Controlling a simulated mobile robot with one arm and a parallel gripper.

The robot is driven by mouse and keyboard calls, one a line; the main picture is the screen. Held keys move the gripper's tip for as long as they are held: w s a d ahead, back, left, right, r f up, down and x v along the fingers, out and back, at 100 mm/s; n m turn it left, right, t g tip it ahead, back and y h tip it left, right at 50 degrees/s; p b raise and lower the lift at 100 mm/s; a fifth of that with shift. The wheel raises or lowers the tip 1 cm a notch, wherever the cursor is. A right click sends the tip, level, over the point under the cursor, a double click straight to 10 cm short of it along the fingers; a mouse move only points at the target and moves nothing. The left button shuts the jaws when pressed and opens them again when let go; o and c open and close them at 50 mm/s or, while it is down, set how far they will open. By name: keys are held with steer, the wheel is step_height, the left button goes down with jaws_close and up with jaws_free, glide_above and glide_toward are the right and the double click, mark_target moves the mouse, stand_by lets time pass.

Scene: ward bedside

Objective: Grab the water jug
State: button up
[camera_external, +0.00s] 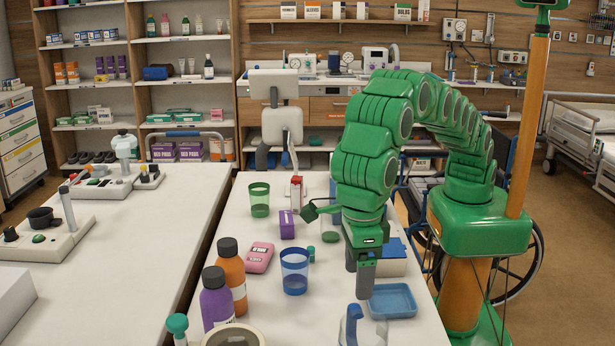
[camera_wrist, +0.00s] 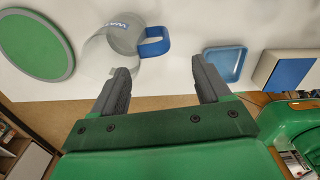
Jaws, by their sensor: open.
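The water jug (camera_wrist: 122,38) is a clear, pale vessel with blue lettering and a blue handle. In the wrist view it is at the top, beyond my left fingertip, with its handle (camera_wrist: 154,42) towards the gap between the fingers. In the external view only its upper part and blue handle (camera_external: 353,322) show at the bottom edge; the rest is cut off. My gripper (camera_wrist: 163,70) is open and empty, with the jug in front of the fingertips and not between them. In the external view my gripper (camera_external: 364,285) points down over the table, just behind the jug.
A blue tray (camera_external: 392,301) lies right of the jug; it also shows in the wrist view (camera_wrist: 225,66). A blue-and-white box (camera_wrist: 290,72) is beyond it. A green disc (camera_wrist: 35,40) lies left. Blue cup (camera_external: 294,271) and purple bottle (camera_external: 216,305) stand further left.

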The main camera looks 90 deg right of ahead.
mark_target(355, 304)
steer(key=shift+s+a+f, duration=0.1)
steer(key=shift+a+f, duration=0.05)
steer(key=shift+f, duration=0.55)
steer(key=shift+w+a+f, duration=0.1)
steer(key=shift+f, duration=1.5)
steer(key=shift+w+f, duration=0.1)
steer(key=shift+f, duration=1.5)
steer(key=shift+c, duration=0.4)
steer(key=c, duration=1.3)
steer(key=shift+r, duration=0.15)
